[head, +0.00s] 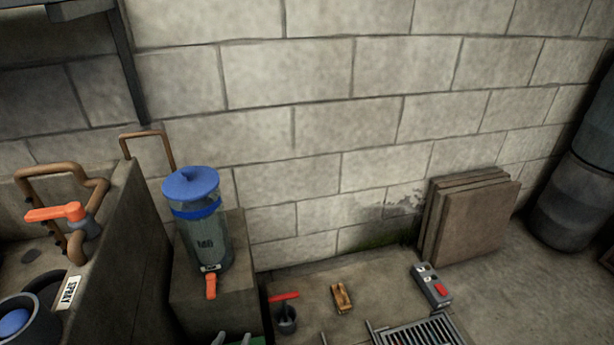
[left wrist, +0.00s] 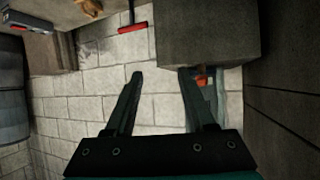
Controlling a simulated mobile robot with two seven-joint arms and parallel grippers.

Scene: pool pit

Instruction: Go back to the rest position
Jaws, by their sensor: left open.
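My left gripper (head: 232,338) shows only as grey fingertips at the bottom edge of the head view, just below the stone block that bears the blue-lidded dispenser. In the left wrist view my left gripper (left wrist: 158,85) has its two dark fingers wide apart, with nothing between them. The right finger overlaps the block's edge and the dispenser's orange tap in that view; I cannot tell whether they touch. I do not make out my right gripper.
The dispenser (head: 204,240) stands on the block (head: 245,270). A sink with a pipe and orange lever (head: 56,213) is left.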

